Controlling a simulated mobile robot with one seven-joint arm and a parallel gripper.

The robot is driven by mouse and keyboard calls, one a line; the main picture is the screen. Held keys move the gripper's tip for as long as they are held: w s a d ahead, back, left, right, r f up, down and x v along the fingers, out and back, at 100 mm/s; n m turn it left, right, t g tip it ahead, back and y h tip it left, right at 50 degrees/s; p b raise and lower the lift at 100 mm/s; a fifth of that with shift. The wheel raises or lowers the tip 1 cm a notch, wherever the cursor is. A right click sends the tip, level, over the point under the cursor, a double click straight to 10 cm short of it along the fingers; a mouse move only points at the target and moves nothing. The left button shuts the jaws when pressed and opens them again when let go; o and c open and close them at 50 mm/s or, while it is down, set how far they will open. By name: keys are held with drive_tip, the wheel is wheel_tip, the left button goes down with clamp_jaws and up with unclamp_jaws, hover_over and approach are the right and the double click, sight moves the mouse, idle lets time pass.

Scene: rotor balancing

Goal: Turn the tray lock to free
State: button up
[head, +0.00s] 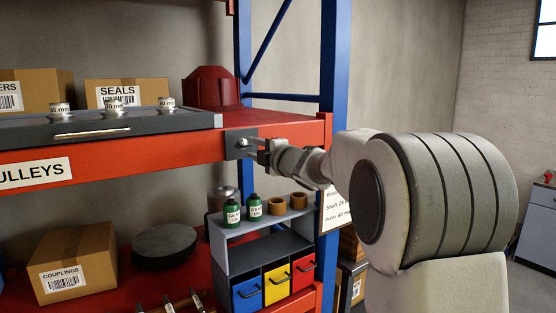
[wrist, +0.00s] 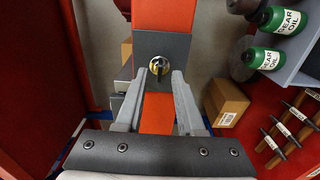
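The tray lock is a small round metal knob (head: 242,143) on a dark grey plate (head: 234,153) at the right part of the red shelf beam. In the wrist view the knob (wrist: 160,66) sits at centre on its plate (wrist: 177,45). My gripper (head: 254,147) reaches the plate from the right in the head view. In the wrist view its two fingers (wrist: 160,76) are apart, one to each side of the knob's line, with a gap between them and nothing held. I cannot tell whether the fingertips touch the knob. The tray (head: 190,122) with a silver handle is left of the lock.
Labelled metal pulleys (head: 113,106) stand on the tray. Below, a grey rack (head: 262,246) holds green oil bottles (head: 234,213) and coloured bins. A blue upright (head: 334,80) stands close to my arm.

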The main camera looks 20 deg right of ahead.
drive_tip(key=b+v, duration=0.2)
drive_tip(key=v, duration=1.3)
drive_tip(key=shift+s+b, duration=0.25)
drive_tip(key=shift+b, duration=0.1)
drive_tip(key=shift+d, duration=0.15)
drive_tip(key=s+d+f+m+g+h+b, duration=0.1)
drive_tip(key=s+d+f+m+h, duration=0.25)
drive_tip(key=m, duration=0.25)
drive_tip(key=s+d+f+m+g+h, duration=0.1)
drive_tip(key=s+d+f+m+h, duration=0.1)
drive_tip(key=s+f+m+h, duration=0.4)
drive_tip(key=s+a+f+m+g+y, duration=0.1)
drive_tip(key=s+a+f+m+g, duration=0.2)
drive_tip(key=s, duration=0.3)
drive_tip(key=s+a+f+m+g+y, duration=0.1)
drive_tip(key=s+a+f+m+g, duration=0.2)
drive_tip(key=s, duration=0.4)
drive_tip(key=s+a+f+m+g+y+p, duration=0.1)
drive_tip(key=s+a+f+m+g+y, duration=0.1)
drive_tip(key=s+a+f, duration=0.3)
drive_tip(key=shift+s+a+f+m+g, duration=0.35)
drive_tip(key=shift+s+f+m+g, duration=0.35)
drive_tip(key=shift+s+f+g, duration=0.15)
